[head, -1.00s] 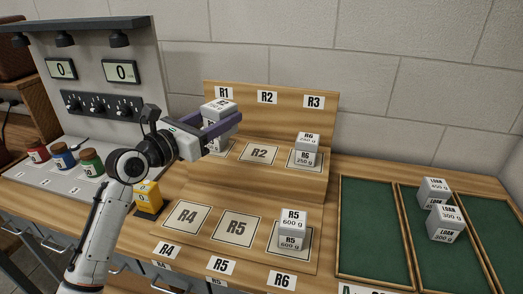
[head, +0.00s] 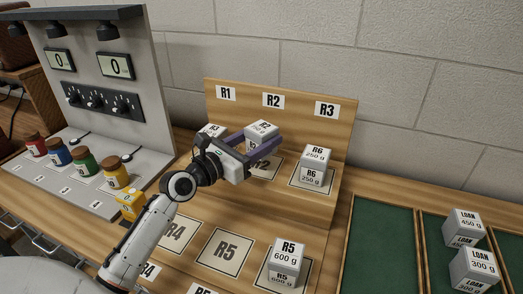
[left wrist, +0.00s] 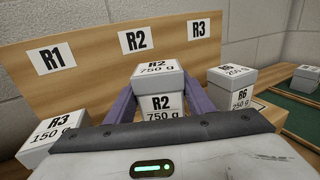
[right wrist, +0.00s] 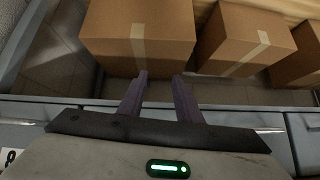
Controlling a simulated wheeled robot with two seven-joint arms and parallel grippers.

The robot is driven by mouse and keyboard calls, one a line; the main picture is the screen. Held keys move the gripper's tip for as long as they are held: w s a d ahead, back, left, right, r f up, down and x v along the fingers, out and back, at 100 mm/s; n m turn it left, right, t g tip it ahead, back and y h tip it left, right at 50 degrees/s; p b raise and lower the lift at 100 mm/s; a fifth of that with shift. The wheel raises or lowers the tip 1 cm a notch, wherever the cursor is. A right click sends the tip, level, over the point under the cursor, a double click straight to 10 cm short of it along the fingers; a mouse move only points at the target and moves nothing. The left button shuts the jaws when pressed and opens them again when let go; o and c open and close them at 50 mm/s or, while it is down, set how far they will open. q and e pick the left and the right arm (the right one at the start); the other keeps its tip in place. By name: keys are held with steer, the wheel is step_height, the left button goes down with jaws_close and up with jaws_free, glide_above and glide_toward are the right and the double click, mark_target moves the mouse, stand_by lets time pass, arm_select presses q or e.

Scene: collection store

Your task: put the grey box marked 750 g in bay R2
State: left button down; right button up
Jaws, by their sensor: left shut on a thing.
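The grey box marked R2 750 g (head: 262,129) is between the purple fingers of my left gripper (head: 258,142), which is shut on it. It also shows upright in the left wrist view (left wrist: 160,103), below the R2 sign. The R2 bay plate (head: 264,166) is partly hidden by my gripper. The box is over or just behind that plate; whether it touches the shelf I cannot tell. My right gripper (right wrist: 158,92) shows only in the right wrist view, fingers apart and empty.
A box marked R3 150 g (left wrist: 55,135) stands just left, under the R1 sign. The R6 250 g box (head: 316,165) stands to the right. The R5 600 g box (head: 288,258) is on the lower step. Cardboard boxes (right wrist: 138,35) lie ahead of my right gripper.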

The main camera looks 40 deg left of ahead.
arm_select(q)
step_height(320, 180, down, 3)
steer(key=shift+r, duration=0.15)
steer(key=shift+f, duration=0.3)
arm_select(e)
steer(key=shift+w+r, duration=0.3)
steer(key=shift+w, duration=0.05)
arm_select(q)
steer(key=shift+f, duration=0.1)
steer(key=c, duration=0.8)
jaws_free()
steer(key=shift+f, duration=0.2)
steer(key=shift+c, duration=0.2)
